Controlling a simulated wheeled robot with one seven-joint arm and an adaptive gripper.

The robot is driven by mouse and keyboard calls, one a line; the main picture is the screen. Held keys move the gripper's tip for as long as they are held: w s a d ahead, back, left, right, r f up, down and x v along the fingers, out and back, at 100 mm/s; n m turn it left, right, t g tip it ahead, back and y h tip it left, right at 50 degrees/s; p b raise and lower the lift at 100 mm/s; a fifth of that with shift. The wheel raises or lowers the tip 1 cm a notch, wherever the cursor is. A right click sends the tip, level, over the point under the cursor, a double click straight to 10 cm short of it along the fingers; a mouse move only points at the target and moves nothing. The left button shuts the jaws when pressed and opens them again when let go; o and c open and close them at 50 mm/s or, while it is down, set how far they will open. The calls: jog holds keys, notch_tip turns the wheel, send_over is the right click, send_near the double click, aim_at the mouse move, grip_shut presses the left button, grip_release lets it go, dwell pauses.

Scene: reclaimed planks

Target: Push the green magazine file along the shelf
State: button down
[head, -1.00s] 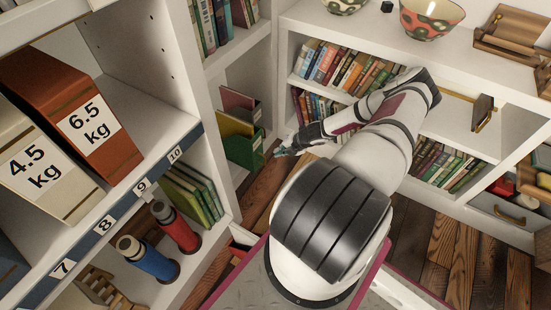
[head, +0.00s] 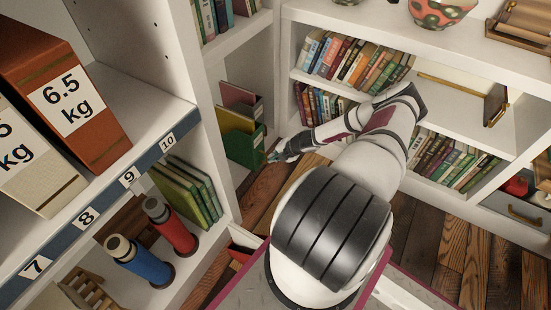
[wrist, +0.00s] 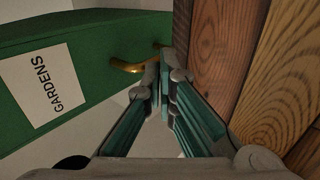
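The green magazine file (head: 243,148) stands upright in the low cubby at centre left in the head view, with a white label on its end. In the wrist view the green file (wrist: 90,50) fills the upper left, with a "GARDENS" label and a brass pull. My gripper (head: 272,156) is just right of the file's labelled end in the head view. In the wrist view my gripper (wrist: 165,72) has its fingertips together with nothing seen between them, close beside the brass pull. I cannot tell whether they touch the file.
A yellow file (head: 234,117) and a dark pink file (head: 240,97) stand behind the green one. A left shelf unit (head: 150,150) holds weight-marked boxes and bottles. Book shelves (head: 440,110) lie behind my arm. Wooden planks (wrist: 240,60) run beside my gripper.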

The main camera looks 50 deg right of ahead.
aim_at(259, 153)
jog(key=shift+w+a+b, duration=0.2)
jog(key=shift+w+b, duration=0.1)
jog(key=shift+w, duration=1.25)
jog(key=shift+w+a+b, duration=0.25)
jog(key=shift+w+b, duration=0.1)
jog(key=shift+w, duration=1.2)
jog(key=shift+w+a+b, duration=0.2)
jog(key=shift+w+b, duration=0.1)
jog(key=shift+w, duration=1.25)
jog(key=shift+s+d+p, duration=0.15)
jog(key=shift+s+p, duration=0.35)
jog(key=shift+s, duration=0.5)
jog(key=shift+s+d+p, duration=0.1)
jog(key=shift+s+p, duration=0.4)
jog(key=shift+s, duration=0.5)
jog(key=shift+s, duration=0.15)
